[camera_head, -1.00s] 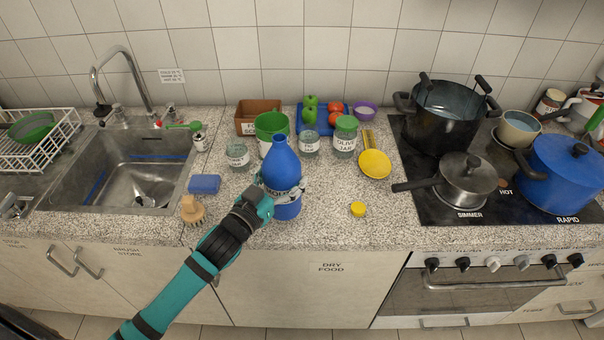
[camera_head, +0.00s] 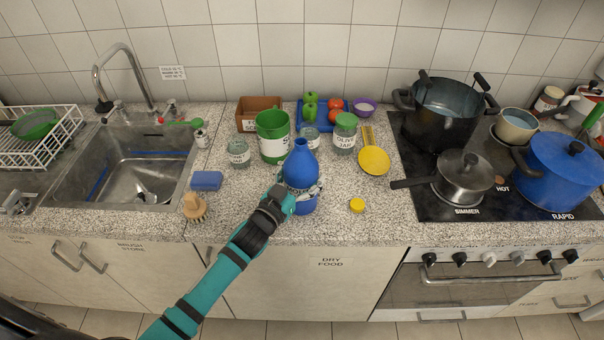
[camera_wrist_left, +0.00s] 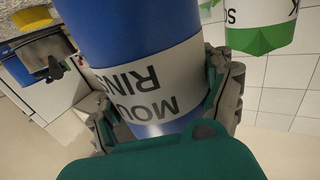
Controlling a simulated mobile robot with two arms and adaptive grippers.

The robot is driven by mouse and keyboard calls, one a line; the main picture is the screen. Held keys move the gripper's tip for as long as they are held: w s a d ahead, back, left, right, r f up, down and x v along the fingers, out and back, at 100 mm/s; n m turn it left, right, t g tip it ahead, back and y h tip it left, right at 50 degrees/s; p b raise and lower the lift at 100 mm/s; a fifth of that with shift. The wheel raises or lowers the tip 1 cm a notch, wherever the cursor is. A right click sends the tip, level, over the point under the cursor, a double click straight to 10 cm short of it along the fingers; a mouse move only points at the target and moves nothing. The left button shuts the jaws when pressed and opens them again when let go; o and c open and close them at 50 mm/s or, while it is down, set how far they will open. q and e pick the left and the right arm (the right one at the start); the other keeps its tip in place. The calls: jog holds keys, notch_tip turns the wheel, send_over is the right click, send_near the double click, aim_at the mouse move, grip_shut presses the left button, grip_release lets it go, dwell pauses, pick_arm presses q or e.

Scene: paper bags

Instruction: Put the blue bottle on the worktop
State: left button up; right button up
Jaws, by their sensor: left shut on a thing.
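The blue bottle (camera_head: 301,168) is over the front middle of the speckled worktop (camera_head: 330,228). Its label, partly hidden, reads "MOU… RIN…" in the left wrist view (camera_wrist_left: 140,30). My left gripper (camera_head: 300,190) is shut around the bottle's lower body, with a finger on each side in the left wrist view (camera_wrist_left: 168,100). I cannot tell whether the bottle's base touches the worktop. My right gripper is not in view.
A green-and-white can (camera_head: 272,148), a small jar (camera_head: 238,152) and a green-lidded jar (camera_head: 344,138) stand behind the bottle. A yellow lid (camera_head: 357,205) lies to its right, a brush (camera_head: 195,208) to its left. The hob (camera_head: 440,205) is further right.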

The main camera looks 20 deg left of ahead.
pick_arm(q)
jog(key=o, duration=1.2)
jog(key=shift+c, duration=0.2)
jog(key=b+v, duration=0.2)
jog(key=v, duration=0.8)
jog(key=shift+s, duration=0.35)
jog(key=shift+s+a+r, duration=0.1)
jog(key=shift+s+a, duration=0.15)
jog(key=shift+s, duration=0.4)
